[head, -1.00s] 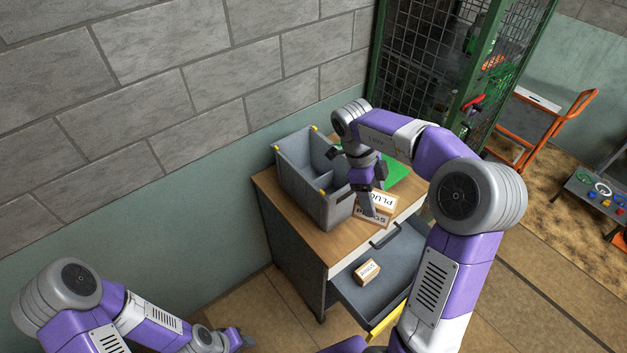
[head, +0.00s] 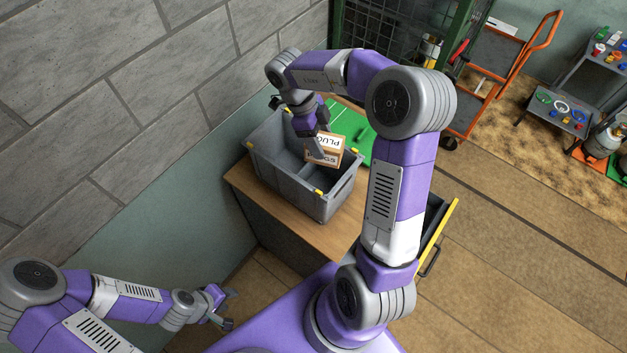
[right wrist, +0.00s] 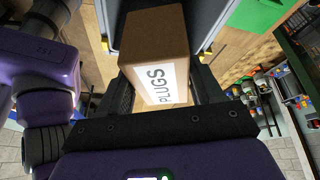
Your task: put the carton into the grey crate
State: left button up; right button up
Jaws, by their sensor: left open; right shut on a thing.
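The carton (head: 327,143) is a brown box with white labels reading PLUGS. My right gripper (head: 318,150) is shut on it. In the head view it overlaps the right-hand rim of the grey crate and seems above it; the exact height is unclear. The grey crate (head: 285,192) is an open box with yellow corner pieces and an inner divider, standing on the cabinet top. In the right wrist view the carton (right wrist: 159,60) sits between my fingers, with the crate's grey wall (right wrist: 206,22) beyond it. My left gripper (head: 222,308) is open and empty, low at the left.
The wooden cabinet top (head: 262,212) has a green mat (head: 362,143) right of the crate. A drawer with a yellow edge (head: 437,237) stands open, partly hidden by my right arm. The wall (head: 170,225) is close behind the cabinet. An orange trolley (head: 533,50) stands farther right.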

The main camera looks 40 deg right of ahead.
notch_tip(320, 180, down, 23)
jog(key=b, duration=0.3)
jog(key=shift+w, duration=0.15)
jog(key=o, duration=1.7)
jog(key=p+v, duration=0.1)
jog(key=v, duration=1.1)
jog(key=shift+r, duration=0.1)
